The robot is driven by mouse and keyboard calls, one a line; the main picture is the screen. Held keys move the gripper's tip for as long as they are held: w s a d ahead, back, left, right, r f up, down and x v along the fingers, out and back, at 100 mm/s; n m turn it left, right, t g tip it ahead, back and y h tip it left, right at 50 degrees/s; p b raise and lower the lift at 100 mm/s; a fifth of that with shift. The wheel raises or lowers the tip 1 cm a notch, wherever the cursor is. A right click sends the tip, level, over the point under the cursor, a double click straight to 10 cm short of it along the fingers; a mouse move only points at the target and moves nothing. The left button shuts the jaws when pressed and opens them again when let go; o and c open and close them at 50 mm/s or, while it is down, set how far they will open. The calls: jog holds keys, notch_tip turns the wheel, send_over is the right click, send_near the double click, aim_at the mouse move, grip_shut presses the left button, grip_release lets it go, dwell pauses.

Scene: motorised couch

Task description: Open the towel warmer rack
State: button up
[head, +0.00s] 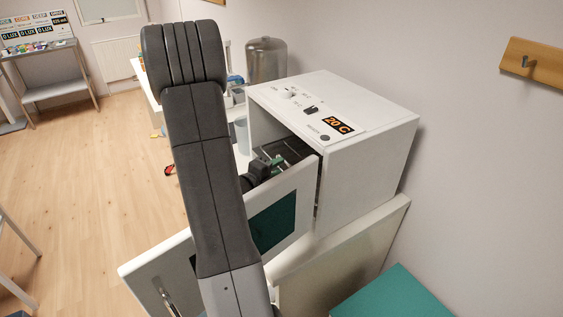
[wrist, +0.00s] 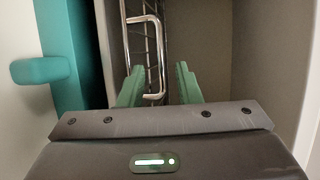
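The towel warmer is a white box (head: 375,145) with a "20 C" display on top. Its white door (head: 150,265) with a dark window (head: 275,222) stands swung open. Inside is a metal wire rack (head: 288,150). In the wrist view the rack (wrist: 161,35) has a bent metal bar handle (wrist: 157,60) at its front. My gripper (head: 270,163) reaches into the box opening, partly hidden by my arm and the door. In the wrist view my gripper (wrist: 160,85) has its green fingers apart, with the handle's lower end appearing between them. I cannot tell whether they touch it.
The box's grey inner wall (wrist: 265,60) is close on the right in the wrist view. A teal part with a knob-like handle (wrist: 45,70) is at left. A metal canister (head: 267,60) stands behind the box. Open wooden floor (head: 100,150) lies left.

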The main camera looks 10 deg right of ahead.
aim_at(282, 165)
jog(key=shift+p+x, duration=0.3)
jog(key=shift+x, duration=1.3)
grip_shut()
